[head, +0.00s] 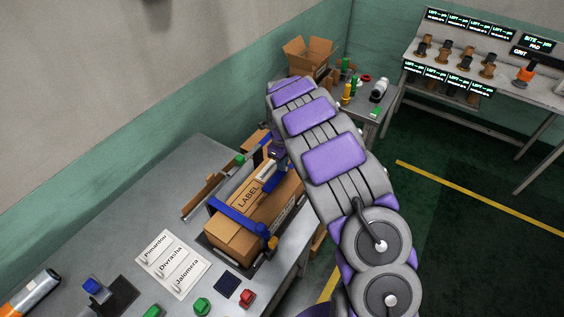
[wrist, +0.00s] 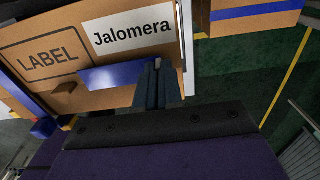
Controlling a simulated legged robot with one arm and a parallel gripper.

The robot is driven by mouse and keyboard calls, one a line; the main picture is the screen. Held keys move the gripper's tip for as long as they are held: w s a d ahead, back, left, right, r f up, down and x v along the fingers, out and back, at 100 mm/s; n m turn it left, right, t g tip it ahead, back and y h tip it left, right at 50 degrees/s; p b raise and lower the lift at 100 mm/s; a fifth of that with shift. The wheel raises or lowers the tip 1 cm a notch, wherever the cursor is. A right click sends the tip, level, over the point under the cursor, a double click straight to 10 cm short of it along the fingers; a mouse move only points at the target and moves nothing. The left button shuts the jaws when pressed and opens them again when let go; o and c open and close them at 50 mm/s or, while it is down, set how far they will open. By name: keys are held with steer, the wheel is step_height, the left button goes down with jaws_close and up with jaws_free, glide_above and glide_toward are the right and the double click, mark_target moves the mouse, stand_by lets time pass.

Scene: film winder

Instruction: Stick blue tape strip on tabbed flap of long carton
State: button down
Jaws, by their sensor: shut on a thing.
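The long brown carton (head: 232,236) lies on the grey bench, with a printed "LABEL" box on it. In the wrist view the carton (wrist: 125,58) fills the upper left and carries a white "Jalomera" label (wrist: 133,30). My gripper (wrist: 157,78) is shut on the blue tape strip (wrist: 112,76), which sticks out left from the fingers in front of the carton. I cannot tell whether the strip touches the carton. The tabbed flap cannot be made out with certainty. My arm hides part of the carton's far end in the head view.
A blue bar (head: 238,217) crosses the carton near its front end. An open box (head: 307,55) stands on the back table.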

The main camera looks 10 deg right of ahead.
steer(key=shift+f, duration=0.4)
stand_by(0.6)
steer(key=c, duration=0.6)
jaws_free()
steer(key=shift+c, duration=0.2)
steer(key=shift+r, duration=0.15)
steer(key=shift+r+p, duration=1.15)
steer(key=shift+r, duration=2.25)
